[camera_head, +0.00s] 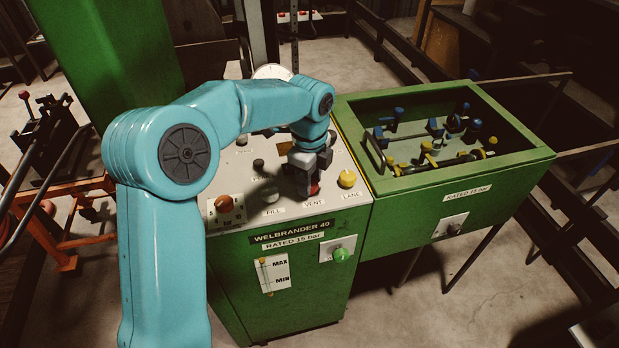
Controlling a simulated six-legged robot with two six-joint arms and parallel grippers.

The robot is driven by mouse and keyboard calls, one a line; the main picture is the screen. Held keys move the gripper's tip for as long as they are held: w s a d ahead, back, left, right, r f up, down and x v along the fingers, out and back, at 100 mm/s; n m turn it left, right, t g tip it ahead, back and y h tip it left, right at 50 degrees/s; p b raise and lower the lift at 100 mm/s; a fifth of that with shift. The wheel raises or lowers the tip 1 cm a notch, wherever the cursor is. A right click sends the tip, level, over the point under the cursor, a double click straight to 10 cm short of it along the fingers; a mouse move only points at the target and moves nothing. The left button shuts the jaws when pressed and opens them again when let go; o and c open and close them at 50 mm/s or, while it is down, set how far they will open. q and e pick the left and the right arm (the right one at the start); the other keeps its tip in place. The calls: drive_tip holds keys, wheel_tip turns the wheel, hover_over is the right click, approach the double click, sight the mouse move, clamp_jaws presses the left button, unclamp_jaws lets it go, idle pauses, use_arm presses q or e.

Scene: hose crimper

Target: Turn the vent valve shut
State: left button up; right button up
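My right gripper is not in view.
A green light (341,254) is on the front. A green open-topped bin (470,215) with fittings stands to the right.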

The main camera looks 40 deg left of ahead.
use_arm(q)
drive_tip(key=shift+c, duration=1.4)
drive_tip(key=n+p, duration=0.1)
drive_tip(key=n, duration=0.7)
drive_tip(key=shift+n, duration=0.3)
drive_tip(key=n, duration=0.9)
drive_tip(key=shift+n, duration=0.3)
drive_tip(key=o, duration=1.1)
drive_tip(key=shift+c, duration=0.2)
